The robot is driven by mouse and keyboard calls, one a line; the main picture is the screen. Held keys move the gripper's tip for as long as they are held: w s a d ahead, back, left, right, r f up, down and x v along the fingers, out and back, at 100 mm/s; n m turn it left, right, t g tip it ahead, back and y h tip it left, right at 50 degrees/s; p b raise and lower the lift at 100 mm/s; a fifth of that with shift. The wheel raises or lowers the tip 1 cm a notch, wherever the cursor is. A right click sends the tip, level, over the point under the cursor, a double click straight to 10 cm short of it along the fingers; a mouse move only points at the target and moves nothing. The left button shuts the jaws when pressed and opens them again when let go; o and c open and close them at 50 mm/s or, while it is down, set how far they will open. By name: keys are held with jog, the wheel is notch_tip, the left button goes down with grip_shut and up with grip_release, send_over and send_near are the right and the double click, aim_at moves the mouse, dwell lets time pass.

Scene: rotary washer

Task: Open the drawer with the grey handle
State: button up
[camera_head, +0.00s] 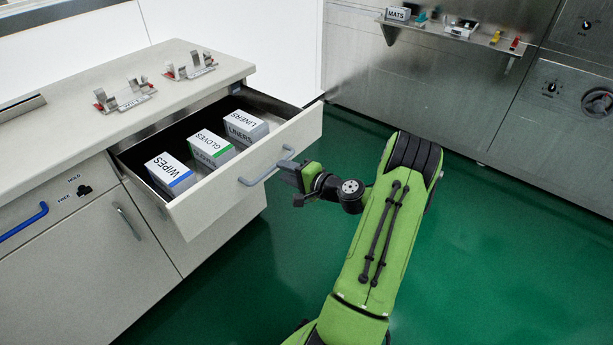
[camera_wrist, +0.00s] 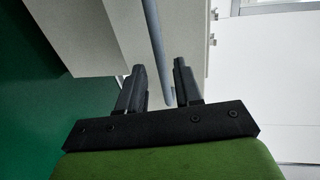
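The drawer (camera_head: 250,172) with the grey handle is pulled well out of the counter. Its grey bar handle (camera_head: 262,174) is on the front panel. My gripper (camera_head: 286,172) is at the right end of this handle, in front of the panel. In the wrist view the handle (camera_wrist: 154,40) runs down between my two finger tips (camera_wrist: 158,72). The fingers stand apart, with a visible gap on each side of the bar. Whether a finger touches the bar elsewhere is unclear.
Boxes marked WIPES (camera_head: 170,175), GLOVES (camera_head: 211,148) and LINERS (camera_head: 245,127) stand in the drawer. A blue handle (camera_head: 24,222) is on the cabinet at left. Metal clip racks (camera_head: 124,96) lie on the counter. Green floor right of the drawer is clear.

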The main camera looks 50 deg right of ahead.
jog(key=p+v, duration=0.1)
jog(key=v, duration=0.9)
jog(key=shift+s, duration=0.25)
jog(key=w+a+r+n+g+y+p, duration=0.2)
jog(key=w+a+r+n+g+p, duration=0.3)
jog(key=a, duration=0.6)
jog(key=a+r+n+g+y+p, duration=0.15)
jog(key=a+r+n+g, duration=0.25)
jog(key=a+r+n, duration=0.45)
jog(key=s+a+r+n+h+p, duration=0.2)
jog(key=s+a+r, duration=0.4)
jog(key=s, duration=0.2)
jog(key=s+a+r+n+g+h+p, duration=0.1)
jog(key=s+a+r+n+h+p, duration=0.1)
jog(key=s+a+r, duration=0.4)
jog(key=shift+s+a+r+p, duration=0.2)
jog(key=shift+s+r+p, duration=0.3)
jog(key=shift+s, duration=0.65)
